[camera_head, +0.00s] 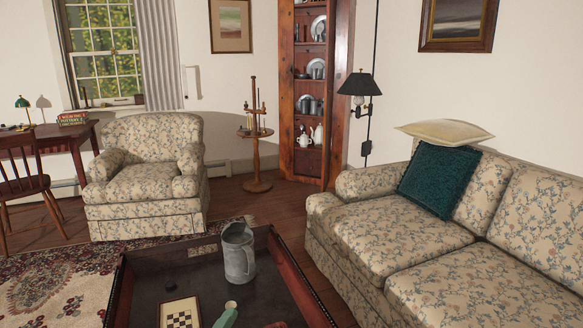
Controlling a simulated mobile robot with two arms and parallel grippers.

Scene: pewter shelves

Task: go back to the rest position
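Neither of my grippers shows in the head view, and no part of my arms can be made out. The task names no object. Directly in front of me is a dark wooden tray-like table (290,275) with raised edges. A grey metal pitcher (238,254) stands upright on it. A small checkered board (180,316) and a pale green object (227,315), cut off by the bottom edge, are nearer to me.
A floral sofa (440,285) with a teal cushion (438,181) fills the right. A floral armchair (148,180) stands back left, beside a wooden chair (24,184) and desk. A small round stand (256,150) and open shelves (312,100) are behind. Wooden floor (285,205) shows between them.

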